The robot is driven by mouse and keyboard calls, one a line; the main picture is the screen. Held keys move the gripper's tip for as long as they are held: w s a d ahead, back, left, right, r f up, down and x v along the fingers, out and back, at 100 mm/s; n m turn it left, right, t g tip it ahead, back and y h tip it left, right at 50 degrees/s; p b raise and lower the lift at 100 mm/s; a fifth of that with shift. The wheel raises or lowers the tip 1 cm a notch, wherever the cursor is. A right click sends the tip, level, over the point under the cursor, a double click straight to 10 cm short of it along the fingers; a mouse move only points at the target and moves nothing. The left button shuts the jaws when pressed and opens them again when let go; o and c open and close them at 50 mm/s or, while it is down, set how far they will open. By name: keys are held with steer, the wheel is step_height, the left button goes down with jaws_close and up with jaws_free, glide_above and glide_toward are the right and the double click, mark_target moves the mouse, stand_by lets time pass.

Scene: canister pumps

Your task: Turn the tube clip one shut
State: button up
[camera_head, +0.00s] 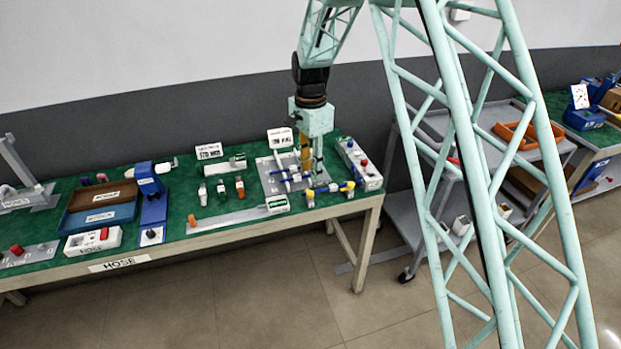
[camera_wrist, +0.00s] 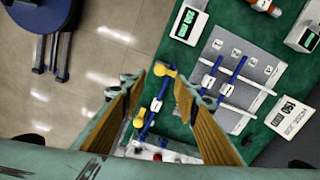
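My gripper (camera_wrist: 157,88) is open and empty, pointing down, with brown-padded fingers spread apart. In the head view my gripper (camera_head: 312,168) is at the right side of a grey plate (camera_head: 270,182). In the wrist view the plate (camera_wrist: 246,97) lies right of my fingers. It carries two blue bars (camera_wrist: 235,69) with white tags and pale rods across them. A separate blue piece with yellow ends (camera_wrist: 167,71) shows between my fingers, below them; it also shows in front of the plate in the head view (camera_head: 330,188). I cannot tell which part is tube clip one.
A white box with a red button (camera_head: 359,163) stands right of the plate. A white-and-green display unit (camera_head: 277,204) is at the table's front edge. Small bottles (camera_head: 221,191) stand left of the plate. A sign (camera_head: 280,138) stands behind it. A grey cart (camera_head: 430,190) is farther right.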

steer(key=shift+r, duration=1.35)
steer(key=shift+r, duration=0.1)
steer(key=s+d+r+n+t, duration=0.1)
steer(key=s+d+r+n, duration=0.1)
steer(key=s+d+r, duration=0.45)
steer(key=s+d+r+n, duration=0.1)
steer(key=s+d+r, duration=0.2)
steer(key=s+r, duration=0.55)
steer(key=s+d+r+n+t, duration=0.15)
steer(key=s+d+r, duration=0.35)
steer(key=r, duration=0.5)
steer(key=s+d+r+n, duration=0.1)
steer(key=s+d+n, duration=0.1)
steer(key=s, duration=0.9)
steer(key=s+d+r+n+t, duration=0.1)
steer(key=s+d+r+n, duration=0.1)
steer(key=s, duration=0.9)
steer(key=s+d+r+n, duration=0.1)
steer(key=s+d+n, duration=0.2)
steer(key=s, duration=0.9)
steer(key=shift+d+r, duration=0.4)
steer(key=shift+d, duration=0.25)
